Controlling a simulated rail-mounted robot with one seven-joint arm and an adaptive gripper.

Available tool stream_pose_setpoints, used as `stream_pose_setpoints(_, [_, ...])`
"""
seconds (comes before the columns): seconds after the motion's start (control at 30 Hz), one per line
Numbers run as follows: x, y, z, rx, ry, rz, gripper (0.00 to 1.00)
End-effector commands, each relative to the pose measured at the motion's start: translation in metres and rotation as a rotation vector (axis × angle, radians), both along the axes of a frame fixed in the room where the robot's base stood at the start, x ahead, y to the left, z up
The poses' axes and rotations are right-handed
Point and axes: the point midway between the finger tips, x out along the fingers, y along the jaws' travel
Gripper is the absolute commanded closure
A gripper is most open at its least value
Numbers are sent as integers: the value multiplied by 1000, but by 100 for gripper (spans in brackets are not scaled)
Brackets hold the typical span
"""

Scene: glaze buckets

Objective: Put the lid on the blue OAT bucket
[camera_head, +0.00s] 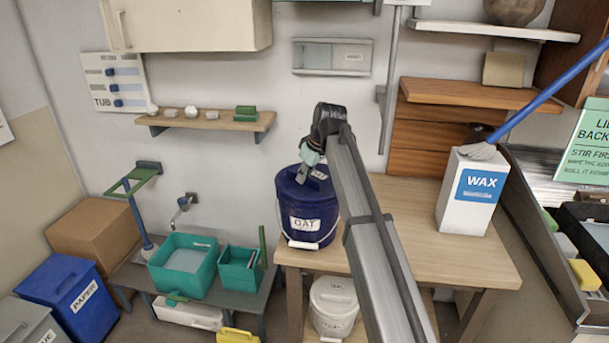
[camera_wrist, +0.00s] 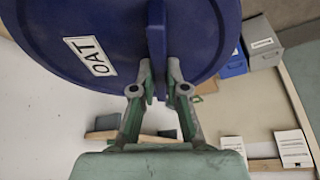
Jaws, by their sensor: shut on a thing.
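The blue OAT bucket (camera_head: 308,228) stands upright near the front left of the wooden table, its white label facing me. A dark blue lid (camera_head: 292,183) is over the bucket's top; I cannot tell whether it is seated or slightly above the rim. My gripper (camera_head: 311,166) is above the lid, with my arm crossing the bucket's right side. In the wrist view, my gripper (camera_wrist: 159,88) is shut on the upright grip of the round blue lid (camera_wrist: 55,25), which has a white OAT label. The bucket's rim is mostly hidden.
A white WAX container (camera_head: 472,195) with a blue-handled brush stands on the table's right. A white bucket (camera_head: 333,305) sits below the table. Teal tubs (camera_head: 184,265) are on a low bench at left.

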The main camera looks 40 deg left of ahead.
Motion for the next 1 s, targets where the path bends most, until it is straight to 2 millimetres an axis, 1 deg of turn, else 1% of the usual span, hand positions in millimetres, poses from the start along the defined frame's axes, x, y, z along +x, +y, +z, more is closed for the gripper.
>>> stream_pose_setpoints(0.43, [0, 0, -1, 0, 0, 0, 100])
stream_pose_setpoints(0.47, [0, 0, -1, 0, 0, 0, 80])
stream_pose_setpoints(0.5, [0, 0, -1, 0, 0, 0, 66])
stream_pose_setpoints(0.53, [0, 0, -1, 0, 0, 0, 58])
stream_pose_setpoints(0.77, [0, 0, -1, 0, 0, 0, 58])
stream_pose_setpoints(0.8, [0, 0, -2, 0, 0, 0, 44])
stream_pose_setpoints(0.83, [0, 0, -2, 0, 0, 0, 36])
stream_pose_setpoints(0.87, [0, 0, -2, 0, 0, 0, 33])
stream_pose_setpoints(1.0, [0, 0, -1, 0, 0, 0, 33])
